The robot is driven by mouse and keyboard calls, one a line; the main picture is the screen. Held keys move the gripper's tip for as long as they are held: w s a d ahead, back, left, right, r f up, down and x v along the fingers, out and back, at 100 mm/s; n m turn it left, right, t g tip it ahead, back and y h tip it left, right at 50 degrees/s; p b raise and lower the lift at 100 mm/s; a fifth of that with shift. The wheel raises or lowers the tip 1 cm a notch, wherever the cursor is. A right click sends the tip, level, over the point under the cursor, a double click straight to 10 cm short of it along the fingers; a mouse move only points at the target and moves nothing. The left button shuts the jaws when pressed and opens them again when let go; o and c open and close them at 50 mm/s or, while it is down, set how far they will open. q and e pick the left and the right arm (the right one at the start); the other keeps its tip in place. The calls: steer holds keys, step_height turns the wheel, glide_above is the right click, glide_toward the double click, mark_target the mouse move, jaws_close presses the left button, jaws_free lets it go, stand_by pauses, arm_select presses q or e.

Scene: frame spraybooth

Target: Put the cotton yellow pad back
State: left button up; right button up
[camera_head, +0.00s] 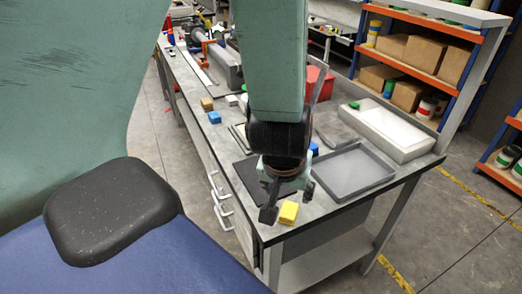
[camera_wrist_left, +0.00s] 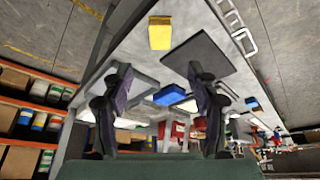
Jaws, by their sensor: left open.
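The yellow pad (camera_head: 288,213) lies on the workbench near its front corner. It also shows in the left wrist view (camera_wrist_left: 159,34), at the top, beyond the fingertips. My left gripper (camera_head: 287,199) is open and empty just above and behind the pad, apart from it in the wrist view. In the wrist view its two fingers (camera_wrist_left: 157,85) stand wide apart with nothing between them in their grip. A dark flat mat (camera_head: 250,180) lies beside the pad, partly hidden by the gripper. My right gripper is in neither view.
A grey shallow tray (camera_head: 352,174) lies right of the gripper. A white box (camera_head: 388,135) stands behind it. A blue block (camera_head: 214,118), a brown block (camera_head: 207,103) and a white one (camera_head: 232,100) sit farther back. Shelves (camera_head: 425,45) stand at the right.

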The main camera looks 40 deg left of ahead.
arm_select(q)
steer(key=s+d+f+m+g+h, duration=0.1)
steer(key=s+f+m+g, duration=0.3)
steer(key=s+f, duration=1.6)
step_height(320, 180, down, 3)
steer(key=shift+s+d+h, duration=0.15)
steer(key=shift+d+h, duration=0.25)
steer(key=shift+d, duration=0.05)
